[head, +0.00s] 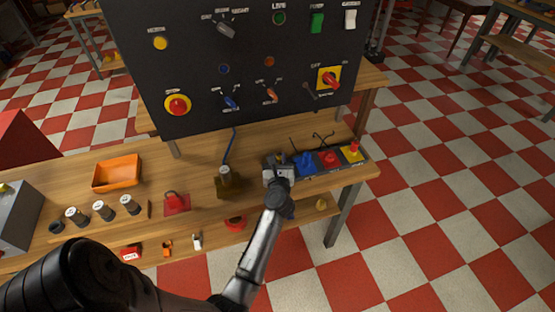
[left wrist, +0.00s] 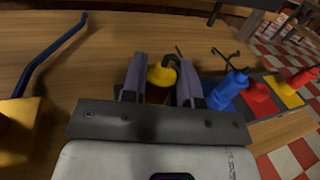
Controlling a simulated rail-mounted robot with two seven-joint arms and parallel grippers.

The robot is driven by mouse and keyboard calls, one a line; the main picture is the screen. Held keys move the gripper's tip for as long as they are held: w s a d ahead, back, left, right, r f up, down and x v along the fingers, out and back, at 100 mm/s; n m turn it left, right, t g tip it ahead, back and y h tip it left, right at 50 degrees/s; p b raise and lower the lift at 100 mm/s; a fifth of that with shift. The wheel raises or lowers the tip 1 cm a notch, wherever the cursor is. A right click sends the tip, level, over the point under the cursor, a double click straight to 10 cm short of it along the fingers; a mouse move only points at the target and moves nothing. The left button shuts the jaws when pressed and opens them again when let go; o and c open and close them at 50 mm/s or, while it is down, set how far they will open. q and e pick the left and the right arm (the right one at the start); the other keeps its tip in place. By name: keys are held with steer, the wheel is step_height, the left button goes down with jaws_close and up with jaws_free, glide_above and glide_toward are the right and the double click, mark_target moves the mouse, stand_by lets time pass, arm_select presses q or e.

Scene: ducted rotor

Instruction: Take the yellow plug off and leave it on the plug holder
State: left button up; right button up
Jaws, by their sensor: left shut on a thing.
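My left gripper (head: 278,172) is low over the right part of the bench. In the left wrist view the gripper (left wrist: 160,85) has its two fingers on either side of the yellow plug (left wrist: 163,74) and is shut on it. A dark curved piece shows behind the plug. In the head view my gripper hides the plug. Just to the right is a dark strip with a blue piece (head: 304,163), a red piece (head: 329,159) and a yellow square with a red knob (head: 353,151). I cannot tell which part is the plug holder. My right gripper is not in view.
The black control panel (head: 240,60) stands behind, with knobs and switches. A brass-coloured block (head: 229,187) with a blue rod is left of my gripper. A red padlock-like piece (head: 176,203) and an orange tray (head: 117,172) lie farther left. Thin black wires rise behind the strip.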

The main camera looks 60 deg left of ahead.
arm_select(q)
steer(key=shift+f+b, duration=0.7)
steer(key=shift+f, duration=0.2)
steer(key=o, duration=1)
steer(key=shift+r, duration=0.1)
